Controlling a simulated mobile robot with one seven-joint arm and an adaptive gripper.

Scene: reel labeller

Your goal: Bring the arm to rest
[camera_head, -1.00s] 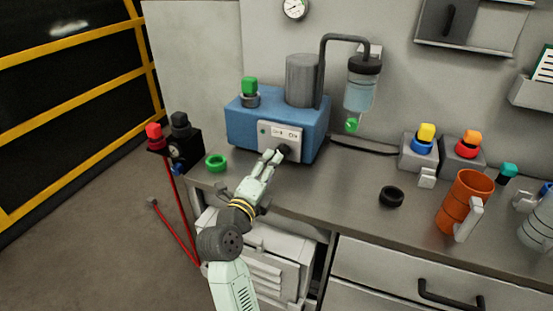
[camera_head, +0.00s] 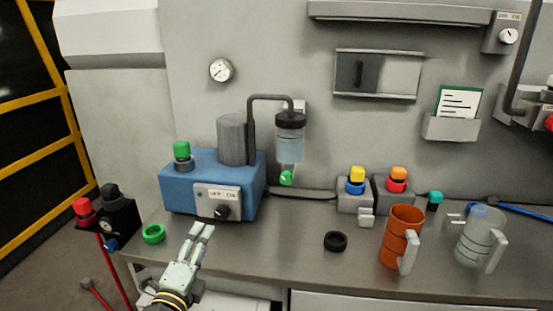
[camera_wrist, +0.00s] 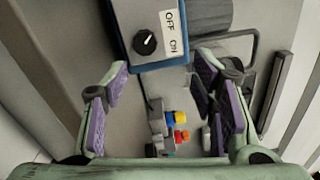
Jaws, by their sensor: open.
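My gripper (camera_head: 201,231) is open and empty in the head view, above the front of the bench at the lower left. It is below and in front of the blue pump box (camera_head: 170,194), apart from it. The box carries a white OFF/ON plate with a black knob (camera_head: 221,212). In the wrist view my gripper (camera_wrist: 160,85) shows both fingers with purple pads spread wide. The knob (camera_wrist: 145,42) is beyond them, near the top.
A green ring (camera_head: 153,234), a black ring (camera_head: 335,241), an orange mug (camera_head: 402,228) and a clear jug (camera_head: 478,238) stand on the bench. Red and black knobs on a black block (camera_head: 118,220) are at the left.

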